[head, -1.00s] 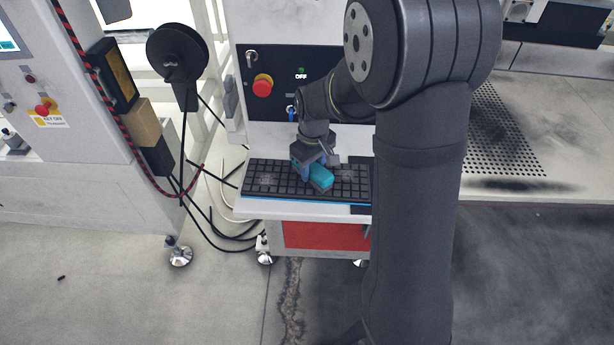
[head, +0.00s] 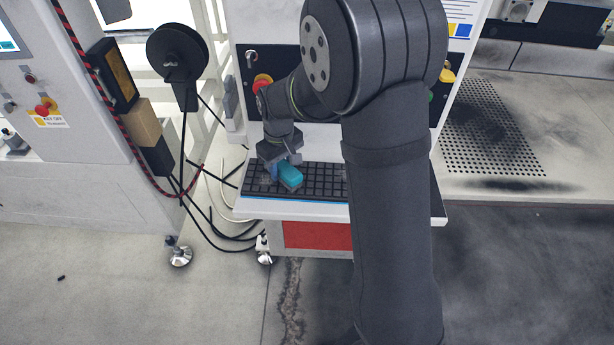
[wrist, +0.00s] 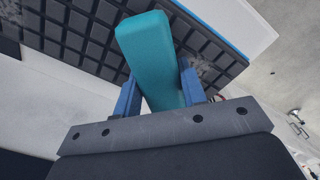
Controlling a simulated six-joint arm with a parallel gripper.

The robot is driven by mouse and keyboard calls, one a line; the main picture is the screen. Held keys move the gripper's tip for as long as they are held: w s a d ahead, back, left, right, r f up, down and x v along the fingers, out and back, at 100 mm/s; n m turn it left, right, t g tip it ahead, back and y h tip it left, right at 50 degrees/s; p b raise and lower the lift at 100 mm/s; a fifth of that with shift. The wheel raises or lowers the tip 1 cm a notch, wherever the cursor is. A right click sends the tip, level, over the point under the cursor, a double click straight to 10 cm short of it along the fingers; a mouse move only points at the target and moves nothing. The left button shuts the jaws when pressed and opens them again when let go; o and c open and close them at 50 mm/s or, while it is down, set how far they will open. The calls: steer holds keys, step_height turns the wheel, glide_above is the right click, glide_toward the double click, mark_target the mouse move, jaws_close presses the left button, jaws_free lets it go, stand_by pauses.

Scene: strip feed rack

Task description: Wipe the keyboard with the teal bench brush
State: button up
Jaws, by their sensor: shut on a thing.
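The black keyboard (head: 322,181) lies on the white shelf of the machine, with a blue strip along its front edge. The teal bench brush (head: 290,175) is over the left part of the keyboard. My gripper (head: 276,170) is shut on the brush. In the wrist view, the brush (wrist: 152,58) sits between the two blue fingers (wrist: 160,92), with the keyboard (wrist: 78,30) behind it. A greyish dusty patch (wrist: 205,68) shows on the keys beside the brush. The brush's underside is hidden, so I cannot tell whether it touches the keys. My arm hides part of the shelf's right side.
The machine's panel with a red emergency button (head: 262,82) rises behind the keyboard. A black cable reel (head: 177,52) and loose cables hang to the left. A perforated plate (head: 490,130) lies on the bench at right.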

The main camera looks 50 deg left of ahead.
steer(key=shift+s+a, duration=1.65)
steer(key=shift+s, duration=0.05)
steer(key=shift+w+d, duration=8)
steer(key=shift+s+a, duration=7.95)
steer(key=shift+a, duration=0.05)
